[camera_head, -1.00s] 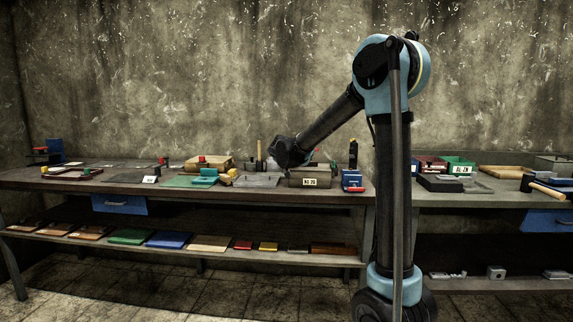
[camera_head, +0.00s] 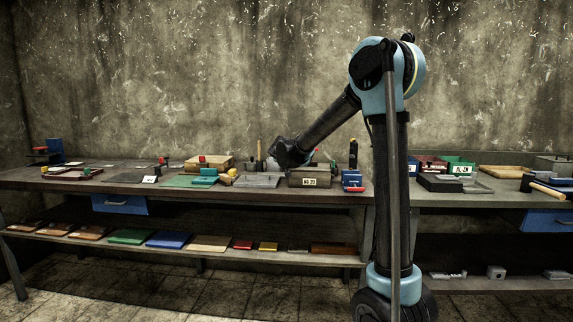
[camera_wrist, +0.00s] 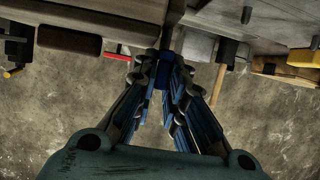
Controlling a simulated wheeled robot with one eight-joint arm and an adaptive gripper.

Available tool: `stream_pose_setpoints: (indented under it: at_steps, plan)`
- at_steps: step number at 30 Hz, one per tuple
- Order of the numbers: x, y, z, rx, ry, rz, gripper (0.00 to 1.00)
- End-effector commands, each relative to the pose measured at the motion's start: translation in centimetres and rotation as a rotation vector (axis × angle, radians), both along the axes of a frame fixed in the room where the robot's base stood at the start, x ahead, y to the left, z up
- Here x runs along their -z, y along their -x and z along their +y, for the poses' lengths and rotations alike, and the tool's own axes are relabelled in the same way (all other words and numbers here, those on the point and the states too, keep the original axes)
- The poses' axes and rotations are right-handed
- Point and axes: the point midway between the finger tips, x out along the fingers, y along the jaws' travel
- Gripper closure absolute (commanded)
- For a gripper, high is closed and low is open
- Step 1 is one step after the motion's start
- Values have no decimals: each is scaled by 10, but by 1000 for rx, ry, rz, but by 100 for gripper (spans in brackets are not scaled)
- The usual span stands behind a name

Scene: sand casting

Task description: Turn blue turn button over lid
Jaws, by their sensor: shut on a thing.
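In the wrist view, the blue turn button (camera_wrist: 163,76) sits between my gripper's fingertips (camera_wrist: 166,66), below a dark upright bar. My gripper is shut on it. A grey flat surface at the top of the wrist view borders it; I cannot tell whether this is the lid. The button's angle is mostly hidden by the fingers. The button cannot be made out there.
An upright wooden handle (camera_head: 259,148) stands just left of my gripper, and a black upright tool (camera_head: 353,154) stands to its right. A blue block with a red part (camera_head: 352,181) is at the bench's right end. The wall is close behind the bench.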

Motion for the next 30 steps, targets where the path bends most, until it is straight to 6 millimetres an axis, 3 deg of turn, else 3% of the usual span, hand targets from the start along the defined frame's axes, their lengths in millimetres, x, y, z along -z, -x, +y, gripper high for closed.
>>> stream_pose_setpoints:
  at_steps: [30]
  plan:
    - [0,-2,-15,-307,-3,0,100]
